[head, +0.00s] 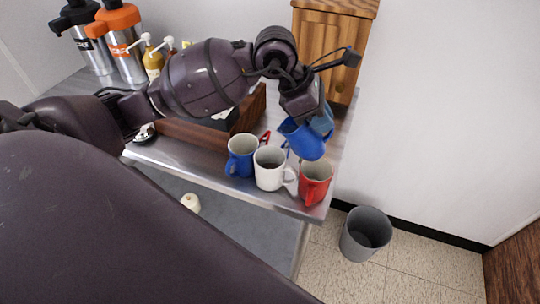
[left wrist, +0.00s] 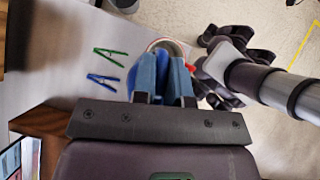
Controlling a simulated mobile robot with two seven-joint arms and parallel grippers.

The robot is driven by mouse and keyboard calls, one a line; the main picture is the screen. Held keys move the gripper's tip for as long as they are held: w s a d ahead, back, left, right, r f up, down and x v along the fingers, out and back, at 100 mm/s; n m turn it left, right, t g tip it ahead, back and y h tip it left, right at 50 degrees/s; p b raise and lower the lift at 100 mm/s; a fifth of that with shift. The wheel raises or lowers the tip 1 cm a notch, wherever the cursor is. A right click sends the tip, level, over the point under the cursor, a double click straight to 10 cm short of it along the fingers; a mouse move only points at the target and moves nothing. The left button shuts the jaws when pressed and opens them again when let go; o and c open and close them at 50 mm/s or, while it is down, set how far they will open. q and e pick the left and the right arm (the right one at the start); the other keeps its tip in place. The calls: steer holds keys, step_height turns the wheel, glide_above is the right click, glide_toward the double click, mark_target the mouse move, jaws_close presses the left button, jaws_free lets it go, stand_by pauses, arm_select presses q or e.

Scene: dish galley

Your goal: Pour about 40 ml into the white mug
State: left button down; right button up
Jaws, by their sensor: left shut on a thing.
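The white mug (head: 264,180) stands upright on the steel counter, between a blue mug (head: 238,166) on its left and a red mug (head: 315,186) on its right. Its inside looks dark; I cannot tell the level. My left gripper (head: 322,120) is shut on a blue pitcher (head: 305,142), behind and to the right of the white mug. The pitcher looks tilted, and no stream shows. In the left wrist view the pitcher is mostly hidden between the fingers of the left gripper (left wrist: 167,85). My right gripper is not in view.
A dark wooden tray (head: 190,133) and a wooden cabinet (head: 320,45) stand behind the mugs. Pump bottles (head: 152,62) and two dispensers (head: 124,50) are at the back left. Small clips lie near the mugs. A grey bin (head: 365,236) stands on the floor, past the counter's edge.

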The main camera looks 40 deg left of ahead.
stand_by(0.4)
arm_select(q)
steer(key=shift+d+r, duration=0.1)
stand_by(0.3)
steer(key=shift+w+d+r+g+y+p, duration=0.15)
steer(key=shift+w+d+g+y+p, duration=0.2)
steer(key=shift+y, duration=0.25)
steer(key=shift+w+d+f+g+y+b, duration=0.2)
steer(key=shift+d+f+g+y+b, duration=0.15)
steer(key=shift+d+f+y, duration=0.5)
steer(key=shift+w+d+f+g+y, duration=0.25)
steer(key=shift+d+f+g+y, duration=0.3)
steer(key=shift+y, duration=0.3)
steer(key=shift+w+d+f+g+y, duration=0.2)
steer(key=shift+d+f+g+y, duration=0.25)
steer(key=shift+y, duration=0.35)
